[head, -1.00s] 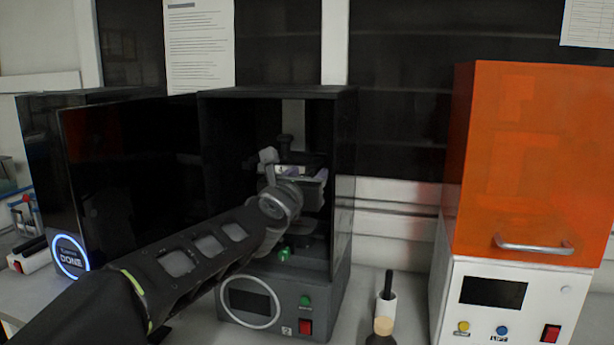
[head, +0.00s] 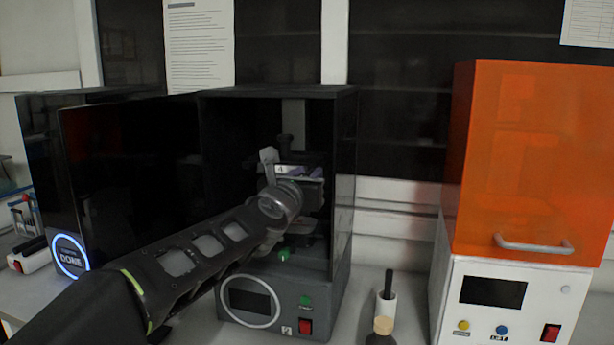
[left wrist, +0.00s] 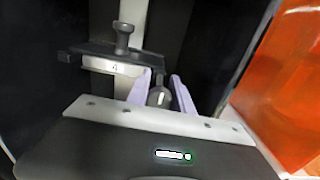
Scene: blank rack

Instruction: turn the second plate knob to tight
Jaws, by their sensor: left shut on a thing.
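The second printer (head: 345,190) is a black cabinet marked 2 with its front open. Inside is a build plate holder with a pale label strip (left wrist: 112,67) and a black post with a round top (left wrist: 123,38). My left gripper (head: 290,172) reaches into the cabinet. In the left wrist view, its pale purple fingers (left wrist: 161,92) are shut on a dark knob (left wrist: 159,99) with a white mark, at the holder's front. In the head view my wrist hides the knob. My right gripper is in neither view.
A dark open door panel (head: 130,190) and another black printer with a blue-lit ring (head: 70,256) stand to the left. A white machine with an orange cover (head: 530,160) stands at the right.

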